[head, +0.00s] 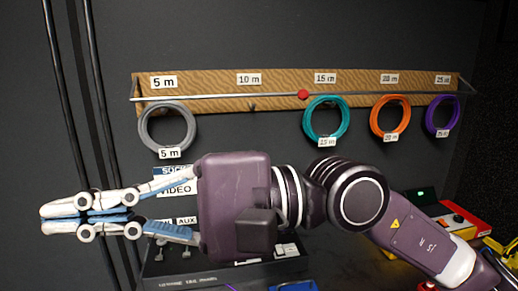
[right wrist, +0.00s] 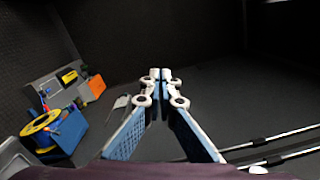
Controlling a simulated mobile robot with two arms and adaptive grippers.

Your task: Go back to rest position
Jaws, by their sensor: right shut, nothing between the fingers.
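My right gripper (head: 62,219) reaches across the head view from the right and points left. Its fingers are shut and empty, in front of the dark wall and below the cable board. In the right wrist view the fingertips (right wrist: 160,75) meet, with dark floor beyond them. My left gripper is not in view.
A cable board (head: 205,84) on the wall holds a grey coil (head: 143,133), a teal coil (head: 308,128), an orange coil (head: 376,122) and a purple coil (head: 430,121). The 10 m hook is bare. Dark vertical poles (head: 98,85) stand at left. A black labelled box (head: 165,268) sits below my arm.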

